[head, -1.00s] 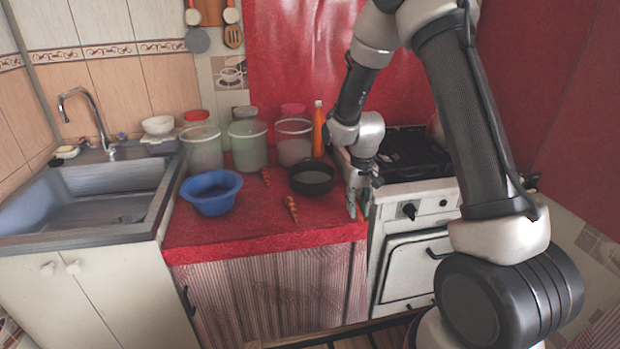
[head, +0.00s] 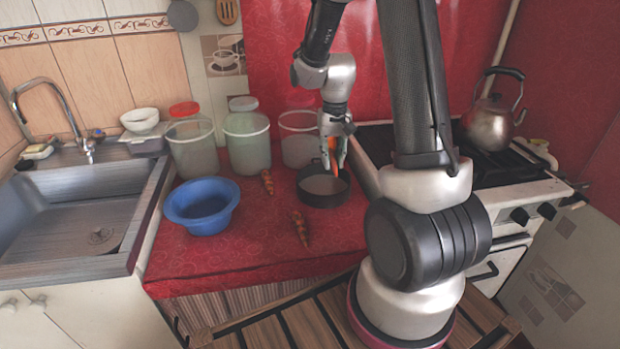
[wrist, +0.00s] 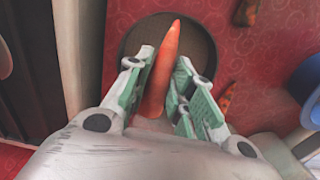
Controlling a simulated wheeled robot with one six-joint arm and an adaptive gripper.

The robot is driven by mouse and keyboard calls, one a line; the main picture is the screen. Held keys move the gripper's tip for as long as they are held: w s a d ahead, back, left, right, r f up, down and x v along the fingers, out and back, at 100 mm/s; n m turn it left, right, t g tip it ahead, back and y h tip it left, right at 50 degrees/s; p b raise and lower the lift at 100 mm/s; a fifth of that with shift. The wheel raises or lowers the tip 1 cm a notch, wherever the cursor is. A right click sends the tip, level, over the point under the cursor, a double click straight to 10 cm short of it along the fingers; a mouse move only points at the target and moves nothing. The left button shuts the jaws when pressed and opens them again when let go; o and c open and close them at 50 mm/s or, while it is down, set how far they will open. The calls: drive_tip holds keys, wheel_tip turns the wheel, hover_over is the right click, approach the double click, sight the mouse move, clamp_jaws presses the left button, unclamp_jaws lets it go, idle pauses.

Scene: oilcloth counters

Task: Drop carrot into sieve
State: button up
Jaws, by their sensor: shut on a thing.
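The dark, round, shallow sieve (head: 322,201) stands on the red counter, and its inside also shows in the wrist view (wrist: 196,42). My gripper (head: 335,168) points down over the sieve's back right part. In the wrist view my gripper (wrist: 163,82) is shut on an orange carrot (wrist: 165,60), with green-edged fingers on both sides of it. The carrot's tip sticks out past the fingers, in line with the sieve.
A blue bowl (head: 202,224) stands left on the counter. Several tall jars (head: 247,142) line the back. A stove with a kettle (head: 489,127) is at right, a sink (head: 85,215) at left. The front counter is mostly clear.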

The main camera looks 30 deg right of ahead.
hover_over(330, 192)
drive_tip(key=shift+f, duration=2.9)
drive_tip(key=o, duration=1.1)
drive_tip(key=shift+c, duration=0.2)
wheel_tip(330, 192, up, 12)
drive_tip(key=shift+r, duration=0.1)
drive_tip(key=s+a+r+n+t, duration=0.1)
drive_tip(key=s+a+r+t, duration=0.1)
drive_tip(key=s+r, duration=0.5)
drive_tip(key=s+a+r+n+t, duration=0.2)
drive_tip(key=s+r, duration=0.5)
drive_tip(key=s, duration=0.8)
drive_tip(key=shift+a+r, duration=0.25)
drive_tip(key=shift+r, duration=0.05)
